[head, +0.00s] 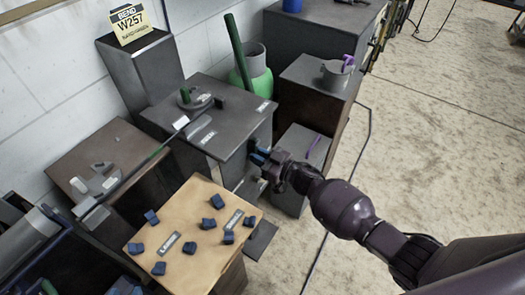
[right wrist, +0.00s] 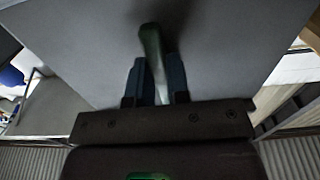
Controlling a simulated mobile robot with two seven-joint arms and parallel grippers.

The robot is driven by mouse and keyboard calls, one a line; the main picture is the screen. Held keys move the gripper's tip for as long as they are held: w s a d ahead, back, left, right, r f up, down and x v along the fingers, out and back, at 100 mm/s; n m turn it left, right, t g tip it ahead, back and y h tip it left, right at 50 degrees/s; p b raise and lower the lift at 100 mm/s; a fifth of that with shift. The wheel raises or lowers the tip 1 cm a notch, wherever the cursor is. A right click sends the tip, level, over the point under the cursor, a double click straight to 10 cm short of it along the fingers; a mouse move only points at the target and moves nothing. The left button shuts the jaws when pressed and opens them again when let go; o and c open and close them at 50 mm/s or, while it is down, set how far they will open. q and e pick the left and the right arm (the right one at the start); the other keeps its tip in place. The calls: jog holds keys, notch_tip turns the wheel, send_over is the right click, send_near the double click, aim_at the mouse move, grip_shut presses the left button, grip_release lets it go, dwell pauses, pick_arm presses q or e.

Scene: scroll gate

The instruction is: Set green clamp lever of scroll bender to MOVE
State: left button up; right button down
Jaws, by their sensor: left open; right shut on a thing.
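The scroll bender (head: 225,120) is a dark grey cabinet with a small round fixture on top. My right gripper (head: 258,157) reaches its right-hand front side from the right. In the right wrist view, the blue fingers of my right gripper (right wrist: 158,82) are shut on the green clamp lever (right wrist: 151,42), which stands out from a flat grey face. In the head view the lever is hidden behind the gripper, and I cannot read its setting. My left gripper (head: 123,287) seems to show only as blue tips at the bottom edge, open and apart from the bender.
A tan table (head: 195,215) with several blue blocks stands in front. A long green bar (head: 237,52) rises behind the bender. A BEND W257 sign (head: 130,22) stands on a grey pedestal. Grey cabinets stand to the right. The floor (head: 430,120) at right is mostly clear.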

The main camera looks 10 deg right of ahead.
aim_at(243, 158)
jog(key=m, duration=0.1)
jog(key=s+a+m+p, duration=0.1)
jog(key=m, duration=0.1)
jog(key=m+p, duration=0.1)
jog(key=shift+s+a+r, duration=0.3)
jog(key=shift+r, duration=0.1)
jog(key=shift+s+a+r+m+p, duration=0.1)
jog(key=shift+s+a+m+p, duration=0.1)
jog(key=shift+m, duration=0.2)
jog(key=shift+s+a+m+p, duration=0.1)
jog(key=shift+m+p, duration=0.1)
jog(key=shift+m, duration=0.2)
jog(key=shift+s+a+r+m+p, duration=0.1)
jog(key=shift+s+a+m+p, duration=0.15)
jog(key=shift+m, duration=0.55)
jog(key=c, duration=1.1)
grip_release()
